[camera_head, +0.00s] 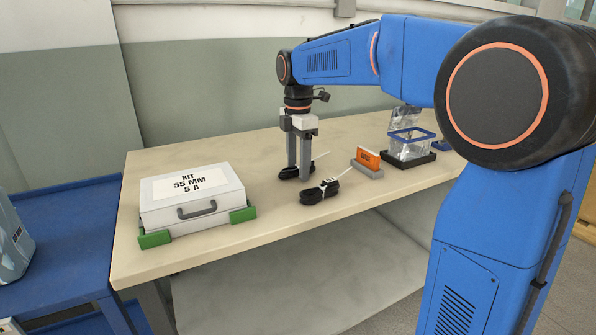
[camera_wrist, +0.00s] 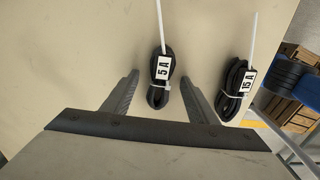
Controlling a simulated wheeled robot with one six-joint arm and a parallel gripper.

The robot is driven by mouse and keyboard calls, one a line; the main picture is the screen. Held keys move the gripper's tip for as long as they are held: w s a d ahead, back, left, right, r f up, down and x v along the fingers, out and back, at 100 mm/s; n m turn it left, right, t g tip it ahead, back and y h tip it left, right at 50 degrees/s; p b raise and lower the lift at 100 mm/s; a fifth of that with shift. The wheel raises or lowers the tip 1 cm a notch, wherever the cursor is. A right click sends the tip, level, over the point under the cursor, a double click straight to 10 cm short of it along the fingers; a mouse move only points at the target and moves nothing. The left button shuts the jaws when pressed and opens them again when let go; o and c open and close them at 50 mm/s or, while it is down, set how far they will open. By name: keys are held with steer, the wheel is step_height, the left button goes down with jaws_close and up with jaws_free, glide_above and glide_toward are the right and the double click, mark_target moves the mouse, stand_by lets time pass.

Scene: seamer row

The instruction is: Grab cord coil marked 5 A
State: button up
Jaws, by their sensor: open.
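The black cord coil marked 5 A (camera_wrist: 161,66) lies on the table with a white tie and a label. It also shows in the head view (camera_head: 288,173), partly hidden by my gripper. My gripper (camera_head: 299,175) points straight down over it. In the wrist view my gripper (camera_wrist: 157,78) is open, and the coil appears between its fingers, nearer the right one. I cannot tell whether that finger touches it. A second black coil marked 15 A (camera_wrist: 236,80) lies to the right, outside the fingers; in the head view it lies in front (camera_head: 319,193).
A white kit case (camera_head: 185,213) labelled 55 MM 5 A sits on green corner holders at the table's left. An orange card in a grey stand (camera_head: 367,162) and a clear blue-rimmed bin (camera_head: 409,148) stand right of the coils. The table (camera_head: 262,240) is bare between case and coils.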

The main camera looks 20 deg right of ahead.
steer(key=shift+f, duration=0.15)
steer(key=c, duration=1.3)
steer(key=shift+o, duration=0.2)
